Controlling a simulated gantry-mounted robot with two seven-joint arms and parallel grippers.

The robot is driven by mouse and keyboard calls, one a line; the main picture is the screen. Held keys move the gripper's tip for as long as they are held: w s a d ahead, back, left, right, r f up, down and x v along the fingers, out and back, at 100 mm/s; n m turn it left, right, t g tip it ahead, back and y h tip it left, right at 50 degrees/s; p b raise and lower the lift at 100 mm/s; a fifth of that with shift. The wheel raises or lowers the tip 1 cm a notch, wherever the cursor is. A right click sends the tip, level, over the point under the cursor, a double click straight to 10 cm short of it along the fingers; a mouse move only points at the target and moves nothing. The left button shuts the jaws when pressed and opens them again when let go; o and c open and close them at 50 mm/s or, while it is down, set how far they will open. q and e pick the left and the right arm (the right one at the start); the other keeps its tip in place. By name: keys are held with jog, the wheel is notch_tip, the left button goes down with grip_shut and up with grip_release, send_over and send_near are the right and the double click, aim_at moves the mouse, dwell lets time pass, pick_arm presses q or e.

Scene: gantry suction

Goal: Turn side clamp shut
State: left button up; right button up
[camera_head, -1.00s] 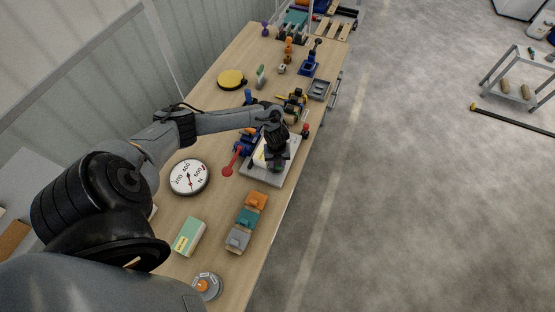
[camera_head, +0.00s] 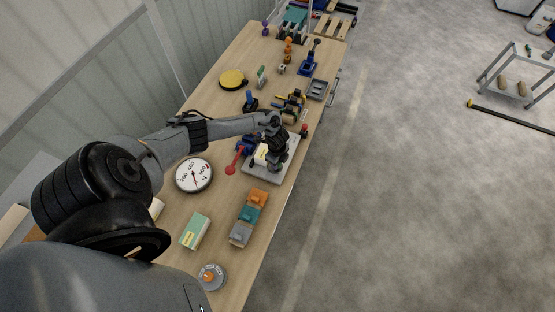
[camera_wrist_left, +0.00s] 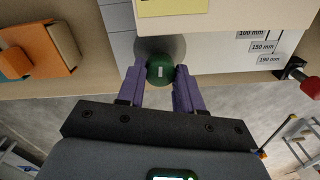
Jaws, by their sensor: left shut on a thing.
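A grey plate (camera_head: 258,178) on the bench carries a pale block (camera_head: 260,156), beside a blue clamp body (camera_head: 243,145) with a long red handle (camera_head: 233,164). My left gripper (camera_head: 275,160) is over the plate, at the block's right side. In the left wrist view its purple fingers (camera_wrist_left: 160,80) are closed around a round green knob (camera_wrist_left: 160,69), with a grey disc (camera_wrist_left: 160,46) behind it. A red knob on a dark shaft (camera_wrist_left: 311,87) sticks out at the right of that view. I cannot tell which part is the side clamp. My right gripper is not in view.
A round dial (camera_head: 194,174) and a green box (camera_head: 195,230) lie to the left. Clamps and other tools fill the bench beyond the plate. Open floor (camera_head: 400,200) lies to the right.

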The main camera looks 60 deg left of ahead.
pick_arm(q)
jog(key=shift+r+n, duration=0.1)
jog(key=shift+n, duration=0.4)
jog(key=shift+p, duration=0.3)
jog(key=o, duration=1)
jog(key=shift+o, duration=0.2)
notch_tip(320, 180, up, 11)
jog(key=p, duration=0.1)
jog(key=shift+s+f, duration=0.1)
jog(key=shift+f, duration=0.1)
